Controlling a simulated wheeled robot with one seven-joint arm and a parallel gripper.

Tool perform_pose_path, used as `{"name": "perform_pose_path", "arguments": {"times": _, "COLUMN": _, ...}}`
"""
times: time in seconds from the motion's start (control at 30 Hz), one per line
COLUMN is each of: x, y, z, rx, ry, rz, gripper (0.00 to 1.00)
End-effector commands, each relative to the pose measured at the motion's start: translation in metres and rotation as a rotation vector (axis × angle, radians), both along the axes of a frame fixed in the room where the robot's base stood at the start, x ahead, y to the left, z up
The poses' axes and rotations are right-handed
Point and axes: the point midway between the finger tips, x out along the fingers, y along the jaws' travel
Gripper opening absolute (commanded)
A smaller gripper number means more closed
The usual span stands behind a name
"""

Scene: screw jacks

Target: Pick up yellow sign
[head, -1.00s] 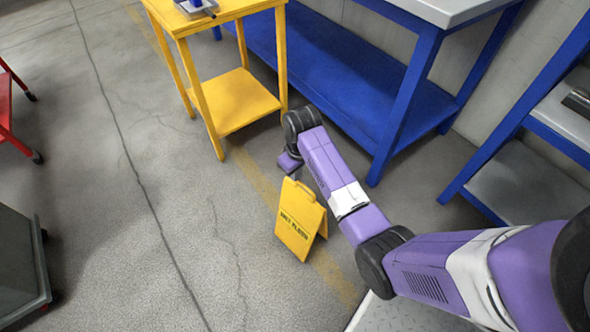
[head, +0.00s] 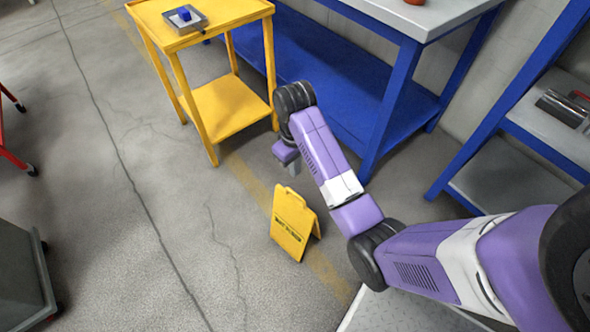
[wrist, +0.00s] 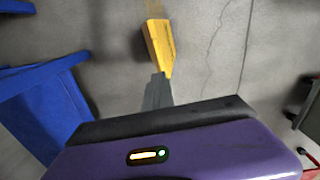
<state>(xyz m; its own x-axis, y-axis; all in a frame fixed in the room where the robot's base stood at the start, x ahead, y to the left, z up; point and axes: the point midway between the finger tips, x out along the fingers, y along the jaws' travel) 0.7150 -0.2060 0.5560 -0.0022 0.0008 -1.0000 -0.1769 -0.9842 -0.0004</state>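The yellow wet-floor sign (head: 291,223) stands upright on the concrete floor, its two panels spread like a tent. Dark lettering marks its front panel. My gripper (head: 295,172) is beyond the sign's top edge in the head view, apart from it in the picture. In the wrist view the sign (wrist: 159,46) shows just past the tip of the grey finger (wrist: 157,92). The fingers overlap as one narrow shape, so their opening is hidden. No object shows between them.
A yellow table (head: 226,103) with a small tray (head: 183,20) stands at upper left. A blue workbench (head: 340,75) stands behind my arm, and a blue-framed shelf (head: 560,135) at right. A grey cart (head: 18,270) is at lower left. Floor left of the sign is clear.

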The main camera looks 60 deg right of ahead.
Motion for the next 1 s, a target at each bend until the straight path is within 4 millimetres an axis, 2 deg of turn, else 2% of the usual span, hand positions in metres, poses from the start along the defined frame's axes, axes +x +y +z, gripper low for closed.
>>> {"name": "perform_pose_path", "arguments": {"times": 0.2, "x": 0.0005, "y": -0.0001, "z": 0.0006, "rx": 0.000, "ry": -0.001, "rz": 0.000, "gripper": 0.00}}
{"name": "perform_pose_path", "arguments": {"times": 0.6, "x": 0.0008, "y": -0.0001, "z": 0.0008, "rx": 0.000, "ry": -0.002, "rz": 0.001, "gripper": 0.79}}
{"name": "perform_pose_path", "arguments": {"times": 1.0, "x": 0.0011, "y": -0.0002, "z": 0.0036, "rx": -0.002, "ry": -0.003, "rz": 0.001, "gripper": 0.80}}
